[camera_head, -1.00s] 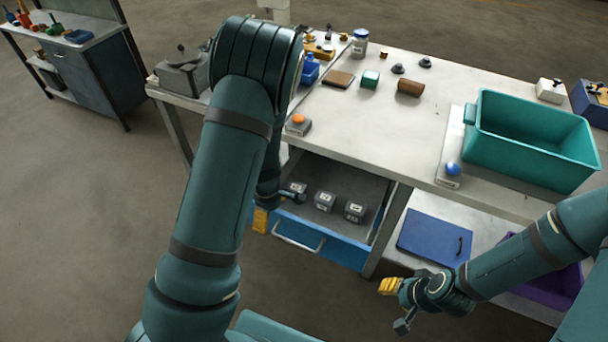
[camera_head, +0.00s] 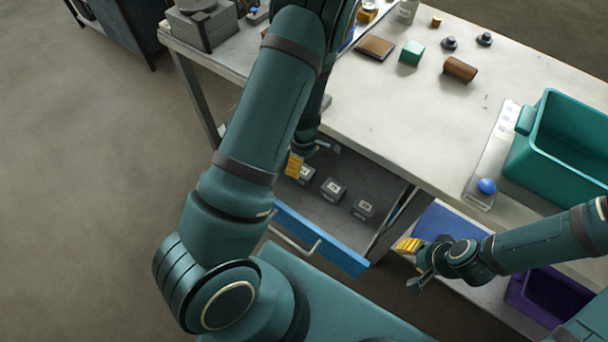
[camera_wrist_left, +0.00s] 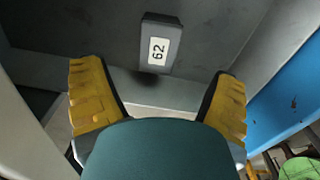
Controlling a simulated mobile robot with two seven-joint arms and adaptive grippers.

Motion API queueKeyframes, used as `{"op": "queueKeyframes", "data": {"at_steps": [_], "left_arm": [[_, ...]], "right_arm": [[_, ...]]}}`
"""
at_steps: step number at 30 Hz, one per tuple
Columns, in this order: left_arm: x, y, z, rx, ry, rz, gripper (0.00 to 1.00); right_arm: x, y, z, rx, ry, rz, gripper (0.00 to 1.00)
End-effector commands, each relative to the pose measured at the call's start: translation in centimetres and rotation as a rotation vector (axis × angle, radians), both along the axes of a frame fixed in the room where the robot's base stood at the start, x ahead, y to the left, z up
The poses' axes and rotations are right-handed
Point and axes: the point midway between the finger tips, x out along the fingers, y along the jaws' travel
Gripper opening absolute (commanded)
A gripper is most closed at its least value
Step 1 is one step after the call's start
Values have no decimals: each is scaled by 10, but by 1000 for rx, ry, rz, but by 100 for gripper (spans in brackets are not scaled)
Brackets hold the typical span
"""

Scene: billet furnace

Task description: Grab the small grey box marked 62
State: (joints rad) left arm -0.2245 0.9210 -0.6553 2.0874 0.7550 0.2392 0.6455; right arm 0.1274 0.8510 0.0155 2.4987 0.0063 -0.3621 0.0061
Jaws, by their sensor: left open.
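The small grey box marked 62 shows in the left wrist view (camera_wrist_left: 160,46), its white label readable, ahead of the fingers and centred on the gap between them. Three small grey boxes with white labels sit in the open drawer (camera_head: 345,262) in the head view; their numbers are too small to read there. My left gripper (camera_head: 311,156) is open and empty, over the drawer beside the leftmost box (camera_head: 306,176), which it partly hides. Its yellow fingers (camera_wrist_left: 160,103) stand wide apart in the wrist view. My right gripper (camera_head: 413,264) looks open and empty, right of the drawer.
The worktop (camera_head: 400,110) above the drawer holds a green block (camera_head: 411,53), a brown cylinder (camera_head: 460,69) and a teal bin (camera_head: 570,150). A blue button (camera_head: 487,186) sits by the bin. A purple bin (camera_head: 550,295) stands low at the right. The floor at left is clear.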

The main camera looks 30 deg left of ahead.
Motion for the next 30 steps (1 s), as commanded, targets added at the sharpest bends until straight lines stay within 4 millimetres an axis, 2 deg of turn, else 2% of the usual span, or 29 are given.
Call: {"op": "queueKeyframes", "data": {"at_steps": [1, 3, 13, 21, 29, 30], "left_arm": [[0, 1, -11, -1, 1, 2, 87], [0, 0, -20, 0, 0, 1, 87], [0, 1, -39, 0, 0, 1, 87], [0, 3, -77, 0, 1, 1, 87], [0, 2, -81, 0, -1, -1, 87], [0, 2, -81, 0, -1, -1, 83]], "right_arm": [[-1, 0, -5, 0, 2, 2, 41], [-2, 0, -7, 1, 4, 4, 41], [-4, 1, -13, 2, 8, 6, 41], [-8, 1, -26, 4, 17, 14, 41], [-8, 2, -26, 4, 19, 15, 41], [-8, 2, -26, 4, 19, 15, 41]]}}
